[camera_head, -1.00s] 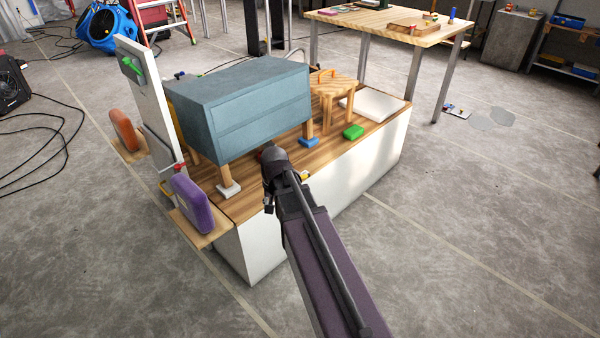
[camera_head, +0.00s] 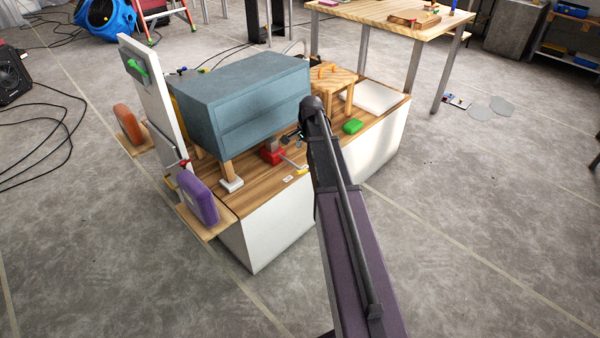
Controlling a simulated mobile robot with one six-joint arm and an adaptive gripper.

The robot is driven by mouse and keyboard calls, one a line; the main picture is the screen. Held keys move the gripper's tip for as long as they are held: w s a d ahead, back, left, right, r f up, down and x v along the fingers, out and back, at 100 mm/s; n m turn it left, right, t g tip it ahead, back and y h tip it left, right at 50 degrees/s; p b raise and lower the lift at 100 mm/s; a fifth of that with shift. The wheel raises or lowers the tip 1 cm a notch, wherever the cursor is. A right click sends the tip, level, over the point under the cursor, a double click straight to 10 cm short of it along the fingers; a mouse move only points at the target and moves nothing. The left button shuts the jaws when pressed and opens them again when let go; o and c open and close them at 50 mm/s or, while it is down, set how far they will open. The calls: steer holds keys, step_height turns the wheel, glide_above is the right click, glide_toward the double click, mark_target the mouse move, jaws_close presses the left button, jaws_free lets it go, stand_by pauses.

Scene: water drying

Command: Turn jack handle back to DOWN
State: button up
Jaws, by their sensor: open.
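The small red jack (camera_head: 271,156) stands on the wooden top of the white platform, at the front lower edge of the blue-grey drawer cabinet (camera_head: 240,100). Its thin grey handle (camera_head: 292,163) slants forward and right to a yellow grip (camera_head: 302,171) close to the platform's front edge. My gripper (camera_head: 291,137) is small and dark, largely hidden by my own wrist. It is open, above and to the right of the jack, apart from the handle as far as I can see. A white label (camera_head: 288,179) lies in front of the jack; I cannot read it.
A purple pad (camera_head: 198,199) and white upright panel (camera_head: 157,100) are at left. The platform front is clear.

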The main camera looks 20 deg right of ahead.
mark_target(300, 171)
steer(key=shift+f, duration=0.2)
steer(key=f+b, duration=0.4)
steer(key=w+f+b, duration=0.1)
steer(key=f+b, duration=0.3)
steer(key=b, duration=0.1)
steer(key=w+f+b, duration=0.1)
steer(key=f+b, duration=0.3)
steer(key=f, duration=0.1)
steer(key=shift+w+a+f, duration=0.1)
steer(key=shift+w+a, duration=0.1)
steer(key=shift+a, duration=0.1)
steer(key=shift+b, duration=0.3)
jaws_close()
stand_by(0.3)
